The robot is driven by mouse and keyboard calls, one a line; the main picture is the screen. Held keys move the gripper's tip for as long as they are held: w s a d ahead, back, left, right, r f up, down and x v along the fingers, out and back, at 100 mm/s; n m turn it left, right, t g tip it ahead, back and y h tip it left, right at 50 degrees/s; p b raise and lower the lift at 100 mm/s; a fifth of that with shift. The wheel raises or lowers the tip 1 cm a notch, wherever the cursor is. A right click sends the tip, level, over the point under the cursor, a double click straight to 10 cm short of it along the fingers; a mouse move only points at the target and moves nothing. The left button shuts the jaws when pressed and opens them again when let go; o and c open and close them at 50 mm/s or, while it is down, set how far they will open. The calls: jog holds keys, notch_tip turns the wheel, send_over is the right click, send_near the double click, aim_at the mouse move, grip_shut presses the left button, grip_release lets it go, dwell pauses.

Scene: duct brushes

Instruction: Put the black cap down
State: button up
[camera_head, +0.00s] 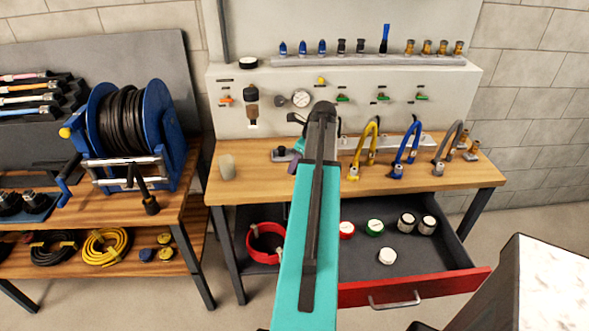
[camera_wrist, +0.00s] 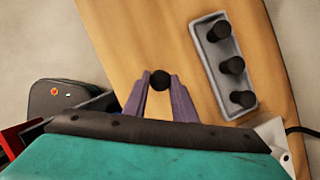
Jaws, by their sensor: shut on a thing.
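A small round black cap (camera_wrist: 160,79) sits between the tips of my gripper (camera_wrist: 160,84) in the wrist view, with bare wood of the workbench (camera_wrist: 125,40) around it. My gripper is shut on it. In the head view my arm hides most of my gripper (camera_head: 285,154), which is over the workbench (camera_head: 235,195) left of the hoses. Whether the cap touches the bench top cannot be told.
A grey holder (camera_wrist: 225,68) with three black posts is right of my gripper. Yellow, blue and grey hoses (camera_head: 407,150) stand along the bench's back. A beige cup (camera_head: 227,167) stands at left. An open drawer (camera_head: 440,262) holds several lidded jars.

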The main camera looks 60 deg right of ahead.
jog(key=shift+f, duration=1)
jog(key=o, duration=1)
jog(key=shift+f, duration=0.1)
jog(key=shift+b+v, duration=0.75)
jog(key=shift+v, duration=5.35)
jog(key=shift+w, duration=0.2)
